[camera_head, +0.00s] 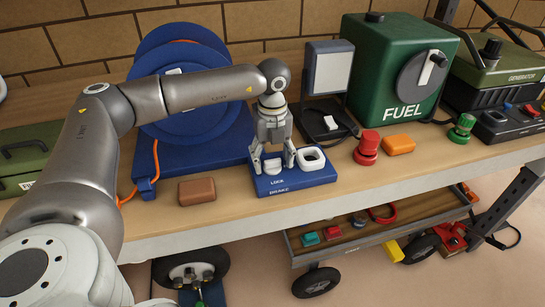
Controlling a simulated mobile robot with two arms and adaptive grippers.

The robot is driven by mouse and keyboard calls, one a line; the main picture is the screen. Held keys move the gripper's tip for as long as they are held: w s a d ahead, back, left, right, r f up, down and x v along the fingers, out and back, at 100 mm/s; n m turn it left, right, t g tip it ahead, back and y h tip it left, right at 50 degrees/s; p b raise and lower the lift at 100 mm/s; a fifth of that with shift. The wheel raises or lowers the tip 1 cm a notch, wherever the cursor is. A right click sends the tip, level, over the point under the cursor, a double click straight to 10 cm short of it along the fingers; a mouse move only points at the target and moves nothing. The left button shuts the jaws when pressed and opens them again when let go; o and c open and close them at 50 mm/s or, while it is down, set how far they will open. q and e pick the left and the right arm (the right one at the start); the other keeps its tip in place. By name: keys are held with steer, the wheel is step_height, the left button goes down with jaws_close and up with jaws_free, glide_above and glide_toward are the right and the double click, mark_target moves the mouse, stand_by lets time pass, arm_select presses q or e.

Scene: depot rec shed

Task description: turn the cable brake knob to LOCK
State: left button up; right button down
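The cable brake box (320,177) is a low blue block at the front of the wooden bench, with the words LOCK and BRAKE on its front part. A small white knob (273,166) sits on its top near the LOCK label. My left gripper (273,164) points down over the box with its fingers spread, one on each side of the knob. I cannot tell whether the fingers touch it, and the knob's pointing direction is unclear. A white ring-shaped handle (312,158) stands on the box just right of the gripper. My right gripper is out of view.
A blue cable reel (190,60) stands behind my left arm. A brown block (197,191) lies left of the box. A red knob-like piece (367,148), an orange block (398,145) and a green FUEL box (385,60) stand to the right. A cart (345,242) is below.

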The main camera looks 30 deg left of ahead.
arm_select(q)
steer(key=c, duration=0.9)
steer(key=shift+m, duration=0.4)
steer(key=m+b, duration=0.1)
steer(key=m, duration=0.1)
steer(key=shift+f+m+b, duration=0.15)
steer(key=shift+m+b, duration=0.2)
steer(key=shift+m, duration=0.05)
steer(key=m+b, duration=0.2)
steer(key=m, duration=0.3)
steer(key=m+b, duration=0.1)
steer(key=m, duration=0.3)
steer(key=shift+m, duration=0.4)
steer(key=shift+r+m+b, duration=0.2)
steer(key=shift+m+b, duration=0.35)
steer(key=shift+m, duration=1.75)
